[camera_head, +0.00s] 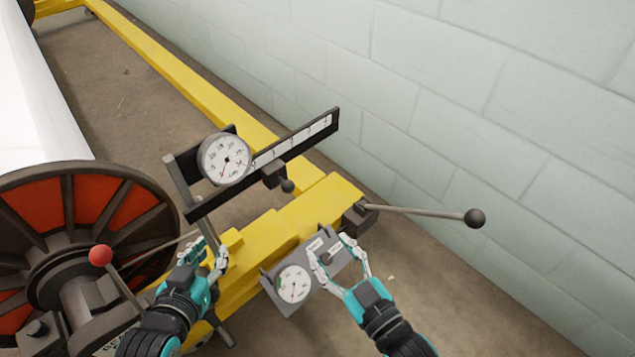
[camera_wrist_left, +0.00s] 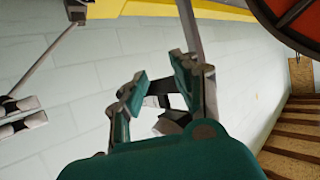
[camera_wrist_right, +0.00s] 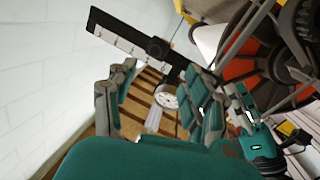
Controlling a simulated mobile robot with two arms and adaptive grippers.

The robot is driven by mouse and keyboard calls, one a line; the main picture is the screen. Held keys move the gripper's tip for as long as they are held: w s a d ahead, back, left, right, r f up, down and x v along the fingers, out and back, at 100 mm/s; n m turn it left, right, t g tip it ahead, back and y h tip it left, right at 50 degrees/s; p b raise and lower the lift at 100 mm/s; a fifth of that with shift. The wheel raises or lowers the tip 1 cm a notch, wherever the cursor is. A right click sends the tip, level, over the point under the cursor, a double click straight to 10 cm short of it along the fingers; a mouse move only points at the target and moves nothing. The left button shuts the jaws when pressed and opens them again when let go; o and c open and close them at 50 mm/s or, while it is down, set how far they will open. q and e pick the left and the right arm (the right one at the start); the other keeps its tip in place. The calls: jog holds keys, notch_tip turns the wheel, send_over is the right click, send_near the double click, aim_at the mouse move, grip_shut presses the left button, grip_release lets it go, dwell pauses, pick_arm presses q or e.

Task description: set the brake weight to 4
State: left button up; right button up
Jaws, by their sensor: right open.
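The dark sliding weight (camera_head: 274,174) with a ball knob (camera_head: 288,186) hangs on the marked scale beam (camera_head: 322,127), right of a round dial (camera_head: 224,159). The beam's marks are too small to read. In the right wrist view the weight (camera_wrist_right: 158,48) sits on the beam (camera_wrist_right: 115,36). My left gripper (camera_head: 212,250) is open below the dial, apart from the weight. In the left wrist view its open fingers (camera_wrist_left: 158,72) show a thin bar near one fingertip. My right gripper (camera_head: 340,252) is open and empty, below and right of the weight, over a small grey panel (camera_head: 325,238).
The panel carries a second gauge (camera_head: 294,283). A lever with a black ball (camera_head: 474,218) sticks out to the right, and a red-ball lever (camera_head: 100,256) stands left beside the orange-and-black wheel (camera_head: 90,205). A yellow frame (camera_head: 300,215) runs below the beam. A block wall (camera_head: 520,110) is behind.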

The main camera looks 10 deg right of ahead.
jog(key=r, duration=0.1)
jog(key=b, duration=0.2)
send_near(291, 192)
jog(key=x, duration=0.4)
jog(key=shift+w, duration=0.15)
jog(key=b+x, duration=0.1)
jog(key=x, duration=0.5)
jog(key=shift+w+a+b, duration=0.1)
jog(key=shift+w+b, duration=0.1)
jog(key=shift+b, duration=0.1)
jog(key=shift+w+a+r, duration=0.1)
jog(key=shift+w+a, duration=0.05)
jog(key=shift+w, duration=0.15)
pick_arm(q)
notch_tip(291, 192, up, 17)
jog(key=d+t+h, duration=0.2)
jog(key=t+h, duration=0.1)
jog(key=t, duration=0.7)
jog(key=shift+w+d+f, duration=0.2)
jog(key=shift+d, duration=0.15)
pick_arm(e)
jog(key=shift+c, duration=0.3)
grip_shut()
